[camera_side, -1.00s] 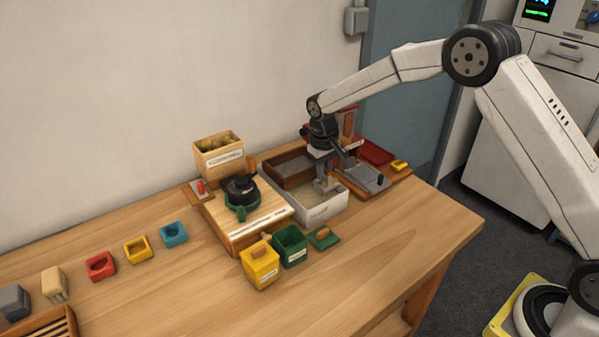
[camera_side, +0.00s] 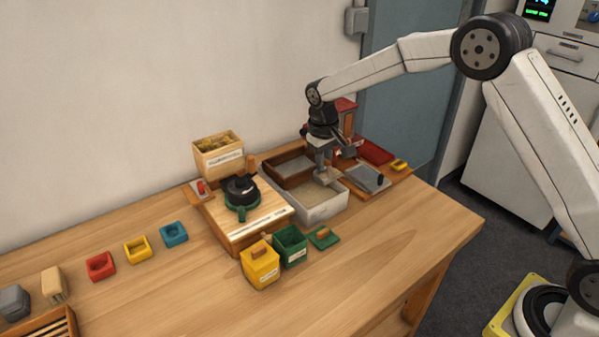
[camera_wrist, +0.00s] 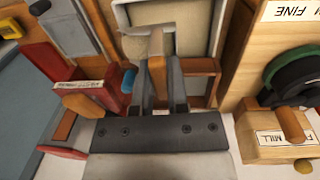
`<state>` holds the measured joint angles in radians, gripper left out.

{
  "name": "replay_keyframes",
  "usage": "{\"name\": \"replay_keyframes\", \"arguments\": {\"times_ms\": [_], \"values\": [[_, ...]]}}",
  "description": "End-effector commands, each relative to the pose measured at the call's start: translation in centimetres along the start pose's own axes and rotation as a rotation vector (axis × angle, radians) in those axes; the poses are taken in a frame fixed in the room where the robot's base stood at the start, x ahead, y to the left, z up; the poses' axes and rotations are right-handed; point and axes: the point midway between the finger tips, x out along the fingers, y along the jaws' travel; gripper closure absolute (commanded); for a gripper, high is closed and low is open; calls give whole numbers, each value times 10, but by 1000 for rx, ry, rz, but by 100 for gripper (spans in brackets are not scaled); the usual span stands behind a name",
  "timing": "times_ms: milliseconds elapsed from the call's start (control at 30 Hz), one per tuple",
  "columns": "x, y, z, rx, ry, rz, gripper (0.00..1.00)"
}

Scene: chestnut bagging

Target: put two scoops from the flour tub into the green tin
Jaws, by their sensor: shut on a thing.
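My gripper (camera_side: 324,158) is shut on a pale scoop (camera_side: 328,174) and points down over the back part of the white flour tub (camera_side: 318,212). In the wrist view, the scoop (camera_wrist: 156,42) shows just beyond the fingers of my gripper (camera_wrist: 160,80), over the pale flour. Whether the scoop holds flour cannot be told. The green tin (camera_side: 290,246) stands open in front of the tub. Its green lid (camera_side: 325,238) with a wooden knob lies on the table to its right.
A yellow tin (camera_side: 260,266) with a wooden knob stands left of the green tin. A mill (camera_side: 240,190) on a wooden base is left of the tub. A brown box (camera_side: 285,170) stands behind the tub, a grey tray (camera_side: 367,179) to its right.

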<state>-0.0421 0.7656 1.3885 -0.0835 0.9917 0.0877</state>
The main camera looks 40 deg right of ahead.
Motion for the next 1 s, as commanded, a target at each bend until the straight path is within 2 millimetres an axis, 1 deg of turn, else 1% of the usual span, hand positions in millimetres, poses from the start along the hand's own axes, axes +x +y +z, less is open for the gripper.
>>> {"name": "replay_keyframes", "arguments": {"times_ms": [233, 367, 467, 667, 700, 867, 1000], "values": [[0, 0, 0, 0, 0, 0, 100], [-5, 0, 0, 0, 2, 0, 100], [-15, 1, 0, 0, 2, 0, 100], [-47, 3, -1, 1, 4, 0, 100], [-55, 4, -1, 1, 5, 0, 100], [-55, -28, 6, 67, 11, -21, 100], [-57, -60, 13, 147, 19, -47, 100]]}}
